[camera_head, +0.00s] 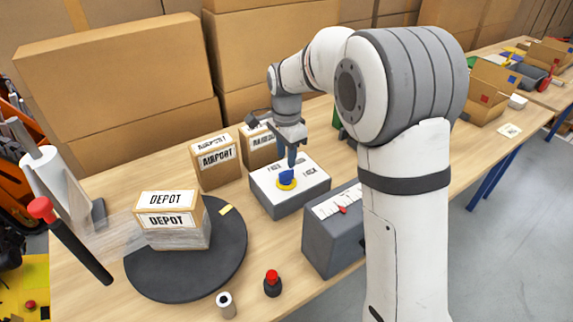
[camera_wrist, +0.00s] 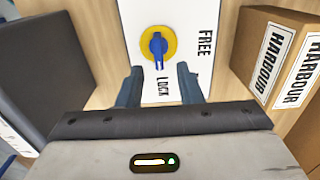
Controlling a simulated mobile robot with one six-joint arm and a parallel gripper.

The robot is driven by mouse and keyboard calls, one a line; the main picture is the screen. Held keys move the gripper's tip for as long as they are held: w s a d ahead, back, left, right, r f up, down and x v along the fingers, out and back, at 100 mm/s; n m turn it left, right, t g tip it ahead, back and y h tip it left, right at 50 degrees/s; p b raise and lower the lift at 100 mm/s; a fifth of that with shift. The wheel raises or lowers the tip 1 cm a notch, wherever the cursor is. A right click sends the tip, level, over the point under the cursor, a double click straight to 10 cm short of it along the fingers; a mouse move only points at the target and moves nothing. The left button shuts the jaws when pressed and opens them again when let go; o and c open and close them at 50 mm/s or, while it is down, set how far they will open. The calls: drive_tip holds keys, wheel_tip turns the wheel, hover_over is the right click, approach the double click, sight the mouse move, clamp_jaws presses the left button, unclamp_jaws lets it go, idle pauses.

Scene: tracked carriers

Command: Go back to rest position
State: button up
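My gripper (camera_wrist: 160,88) is in the wrist view with its two dark blue fingers apart and nothing between them. In the head view my gripper (camera_head: 291,158) points down just above a grey box with a white top (camera_head: 305,180). On that box is a blue rotary knob (camera_head: 286,175) on a yellow disc. The knob (camera_wrist: 157,46) also shows in the wrist view, with its handle pointing toward the LOCK label. The FREE label (camera_wrist: 204,42) is beside it. Whether a finger touches the knob is hard to tell.
A DEPOT carton (camera_head: 171,222) wrapped in film stands on a black turntable (camera_head: 226,262). An AIRPORT carton (camera_head: 215,162) stands behind. A HARBOUR carton (camera_wrist: 254,40) is close to my gripper.

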drive_tip(key=shift+r, duration=0.7)
